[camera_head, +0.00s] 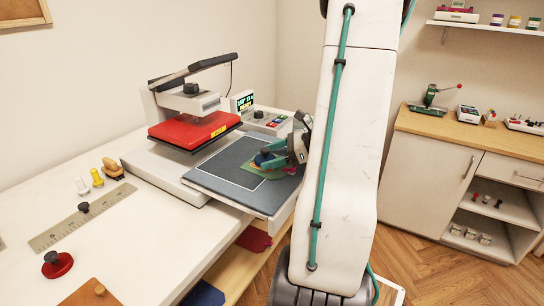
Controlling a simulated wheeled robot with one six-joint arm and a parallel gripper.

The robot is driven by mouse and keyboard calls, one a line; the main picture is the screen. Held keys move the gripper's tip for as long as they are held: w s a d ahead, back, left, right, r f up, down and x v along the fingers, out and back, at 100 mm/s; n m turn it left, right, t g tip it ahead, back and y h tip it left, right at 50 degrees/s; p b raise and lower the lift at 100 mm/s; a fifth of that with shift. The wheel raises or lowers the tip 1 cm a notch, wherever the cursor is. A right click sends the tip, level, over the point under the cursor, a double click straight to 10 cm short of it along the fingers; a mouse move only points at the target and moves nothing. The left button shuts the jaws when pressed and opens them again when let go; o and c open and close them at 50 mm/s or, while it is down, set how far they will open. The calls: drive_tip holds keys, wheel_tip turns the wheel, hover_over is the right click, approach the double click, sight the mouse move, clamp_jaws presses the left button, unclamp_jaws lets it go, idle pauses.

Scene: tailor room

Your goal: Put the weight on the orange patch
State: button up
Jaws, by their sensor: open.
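A dark blue knobbed piece (263,157), which looks like the weight, sits on a small patch on the grey lower plate (222,180) of the press. An orange edge shows around its base, on a green piece of cloth (252,169). My gripper (270,157) is low over the plate, its teal fingers open around or beside the dark blue piece. I cannot tell whether they touch it. The gripper and arm hide part of the patch and the piece's right side.
The press's raised red upper plate (194,130) and its handle stand left of my gripper. A control box (262,121) is behind. A ruler (82,216), a red knobbed disc (57,265) and spools lie on the white table at left. A cabinet (428,175) stands at right.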

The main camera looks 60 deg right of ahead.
drive_tip(key=v, duration=1.2)
drive_tip(key=w+a+r+n+g, duration=0.1)
drive_tip(key=w+a+n+g, duration=0.2)
drive_tip(key=a, duration=0.4)
drive_tip(key=w+a+r+n+g, duration=0.1)
drive_tip(key=a+r+n+g, duration=0.15)
drive_tip(key=a+n, duration=0.35)
drive_tip(key=w+a+r+n+g, duration=0.1)
drive_tip(key=w+a+n+g, duration=0.2)
drive_tip(key=a, duration=0.5)
drive_tip(key=s+a+n+g+h, duration=0.1)
drive_tip(key=s+a+n+h, duration=0.2)
drive_tip(key=a+n, duration=0.5)
drive_tip(key=s+a+r+n+h, duration=0.1)
drive_tip(key=s+a+n+h, duration=0.3)
drive_tip(key=s+a+n, duration=0.2)
drive_tip(key=a+n, duration=0.2)
drive_tip(key=n, duration=0.1)
drive_tip(key=shift+r+n+g, duration=0.2)
drive_tip(key=shift+n+g, duration=0.15)
drive_tip(key=shift+n, duration=0.05)
